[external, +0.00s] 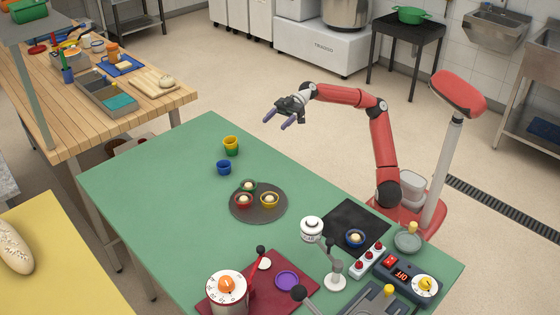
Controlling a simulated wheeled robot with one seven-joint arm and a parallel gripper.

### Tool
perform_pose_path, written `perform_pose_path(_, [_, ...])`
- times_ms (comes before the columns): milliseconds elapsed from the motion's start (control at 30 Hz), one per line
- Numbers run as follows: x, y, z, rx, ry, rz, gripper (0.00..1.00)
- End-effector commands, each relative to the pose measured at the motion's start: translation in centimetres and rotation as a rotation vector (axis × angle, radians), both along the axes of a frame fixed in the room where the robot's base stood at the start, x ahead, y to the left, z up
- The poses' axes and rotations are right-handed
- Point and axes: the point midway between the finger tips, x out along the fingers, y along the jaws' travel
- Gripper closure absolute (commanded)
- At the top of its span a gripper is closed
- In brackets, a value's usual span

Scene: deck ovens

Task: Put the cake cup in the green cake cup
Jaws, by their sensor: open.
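A small green cake cup (248,186) with a pale filling stands at the back of a round dark plate (236,212) on the green table. A red cake cup (243,201) and a yellow cake cup (270,200), each with a pale filling, stand in front of it on the same plate. A blue cake cup (355,239) with a pale filling sits on a black square plate at the right. Empty-looking cups stand behind the round plate: a blue one (224,168) and a yellow one (231,142) stacked above green.
A black square plate (342,218), a switch panel (408,277), a lamp-like white stand (335,281) and a red board (300,293) with a purple dish (287,280) crowd the near right. The table's left part (150,180) is clear.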

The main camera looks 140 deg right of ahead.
Motion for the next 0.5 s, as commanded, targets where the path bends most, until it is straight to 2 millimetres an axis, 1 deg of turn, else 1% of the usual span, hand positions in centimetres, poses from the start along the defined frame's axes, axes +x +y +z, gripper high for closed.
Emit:
perform_pose_path(33, [-0.9, 4.6, 0.0, 0.002, 0.042, 0.037, 0.33])
perform_pose_path(67, [-1.4, 7.4, -0.3, 0.004, 0.073, 0.058, 0.33])
perform_pose_path(100, [-1.9, 11.2, -0.9, 0.006, 0.121, 0.081, 0.33])
perform_pose_path(167, [-2.8, 16.8, -2.7, 0.001, 0.207, 0.106, 0.33])
perform_pose_path(200, [-3.4, 20.2, -4.4, -0.005, 0.273, 0.113, 0.33])
perform_pose_path(267, [-4.3, 24.8, -7.6, -0.019, 0.381, 0.108, 0.33])
perform_pose_path(300, [-5.0, 27.3, -10.0, -0.029, 0.454, 0.096, 0.33])
perform_pose_path(367, [-6.0, 30.3, -13.8, -0.046, 0.562, 0.065, 0.33])
perform_pose_path(400, [-6.7, 31.7, -16.2, -0.057, 0.629, 0.038, 0.33])
perform_pose_path(500, [-8.5, 33.9, -21.3, -0.079, 0.765, -0.027, 0.33])
